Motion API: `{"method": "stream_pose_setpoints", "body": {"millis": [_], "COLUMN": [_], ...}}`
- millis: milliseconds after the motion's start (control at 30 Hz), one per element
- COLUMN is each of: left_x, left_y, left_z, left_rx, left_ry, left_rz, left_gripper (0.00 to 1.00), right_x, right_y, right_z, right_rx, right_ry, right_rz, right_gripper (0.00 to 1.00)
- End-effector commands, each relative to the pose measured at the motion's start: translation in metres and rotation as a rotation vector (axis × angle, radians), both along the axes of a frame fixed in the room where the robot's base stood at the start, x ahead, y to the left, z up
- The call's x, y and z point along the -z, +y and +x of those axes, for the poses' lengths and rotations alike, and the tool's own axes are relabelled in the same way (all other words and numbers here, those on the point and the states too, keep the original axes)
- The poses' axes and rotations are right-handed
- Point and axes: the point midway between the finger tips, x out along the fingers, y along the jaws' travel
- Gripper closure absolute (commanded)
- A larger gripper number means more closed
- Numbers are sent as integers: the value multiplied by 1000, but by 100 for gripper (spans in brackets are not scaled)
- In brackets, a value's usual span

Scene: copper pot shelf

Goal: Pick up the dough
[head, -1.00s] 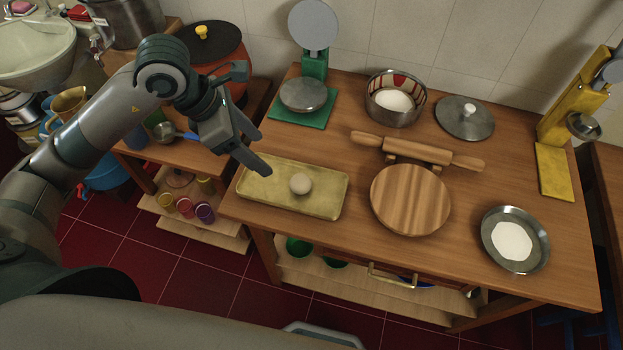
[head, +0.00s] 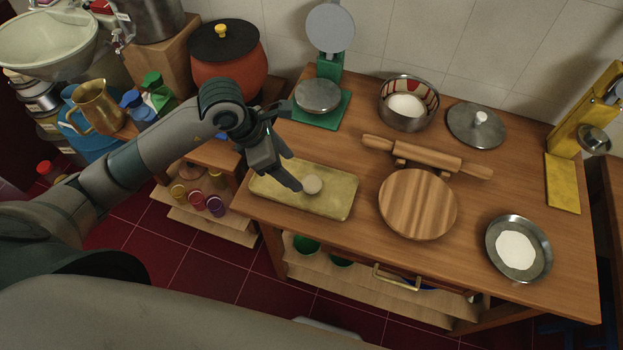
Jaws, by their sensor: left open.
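The dough (head: 312,185) is a small pale ball. It lies on a shallow brass-coloured tray (head: 335,205) at the left part of the wooden table. My left gripper (head: 292,182) is over the left part of the tray, just left of the dough, fingers pointing down toward it. It is open with nothing seen in it. Whether a finger touches the dough cannot be told. The dough shows nearly whole. My right gripper is not in view.
Right of the tray are a round wooden board (head: 418,205), a rolling pin (head: 412,153) and a metal plate of flour (head: 518,250). Behind stand a green press (head: 320,110), a pot of white powder (head: 408,105) and a lid (head: 476,124). The table's front edge lies close to the tray.

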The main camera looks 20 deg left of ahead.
Motion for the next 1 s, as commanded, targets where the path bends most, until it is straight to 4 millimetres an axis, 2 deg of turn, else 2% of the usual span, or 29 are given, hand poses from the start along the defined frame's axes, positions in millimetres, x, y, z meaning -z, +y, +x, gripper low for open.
{"method": "stream_pose_setpoints", "body": {"millis": [133, 300, 700, 1000], "left_x": [19, 31, 33, 51], "left_y": [-8, -13, -14, -31], "left_z": [5, 7, 8, 18], "left_rx": [-1, 0, 1, -2], "left_ry": [4, 1, 0, 3], "left_rz": [-1, 0, 0, -2], "left_gripper": [37, 37, 37, 37], "right_x": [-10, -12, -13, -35], "right_y": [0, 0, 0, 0], "right_z": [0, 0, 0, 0], "right_rx": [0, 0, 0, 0], "right_ry": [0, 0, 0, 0], "right_rz": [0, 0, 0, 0], "right_gripper": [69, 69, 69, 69]}}
